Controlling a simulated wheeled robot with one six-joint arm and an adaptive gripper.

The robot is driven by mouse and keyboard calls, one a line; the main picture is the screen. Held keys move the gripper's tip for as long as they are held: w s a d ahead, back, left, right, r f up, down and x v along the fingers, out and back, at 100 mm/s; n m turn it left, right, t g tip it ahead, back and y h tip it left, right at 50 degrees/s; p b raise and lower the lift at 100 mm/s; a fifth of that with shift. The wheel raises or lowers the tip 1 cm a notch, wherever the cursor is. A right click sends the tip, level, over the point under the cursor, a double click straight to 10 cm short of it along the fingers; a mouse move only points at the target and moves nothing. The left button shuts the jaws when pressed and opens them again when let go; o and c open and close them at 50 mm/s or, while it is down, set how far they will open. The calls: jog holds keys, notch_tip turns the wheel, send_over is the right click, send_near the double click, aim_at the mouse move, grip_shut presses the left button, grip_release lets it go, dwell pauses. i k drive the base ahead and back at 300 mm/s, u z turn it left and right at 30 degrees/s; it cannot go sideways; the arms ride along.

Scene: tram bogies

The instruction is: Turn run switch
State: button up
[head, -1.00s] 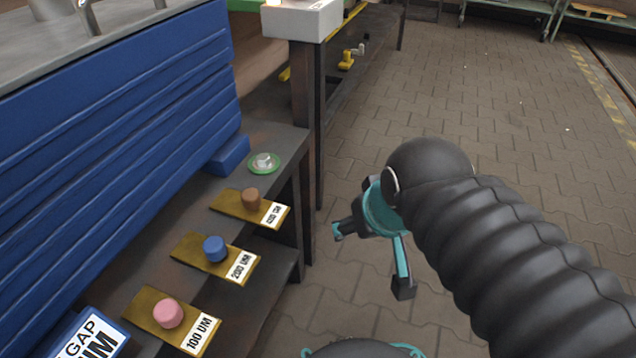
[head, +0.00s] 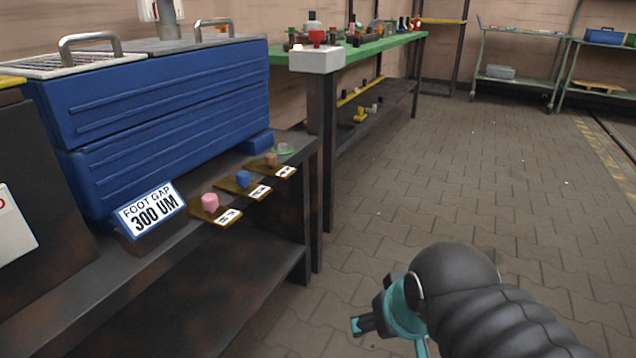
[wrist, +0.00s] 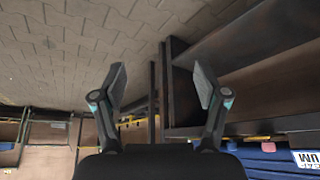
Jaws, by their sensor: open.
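A pale box with a red knob (head: 317,37) on top stands at the near corner of the green-topped bench; no other part in view looks more like a run switch, but I cannot read a label on it. My gripper (head: 388,338) is low in the head view, over the floor, well to the right of and below that box, and partly cut off by the bottom edge. In the wrist view my gripper (wrist: 160,82) has its two fingers spread wide with nothing between them. It touches nothing.
A dark bench (head: 200,250) at left holds a blue ribbed housing (head: 160,95), a "FOOT GAP 300 UM" sign (head: 150,210), and pink (head: 210,202), blue (head: 243,179) and brown (head: 270,159) pieces on brass plates. The paved floor (head: 480,170) at right is open. Carts stand at the back.

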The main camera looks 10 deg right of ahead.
aim_at(316, 36)
jog(key=z, duration=0.05)
jog(key=i, duration=1)
jog(key=z, duration=0.5)
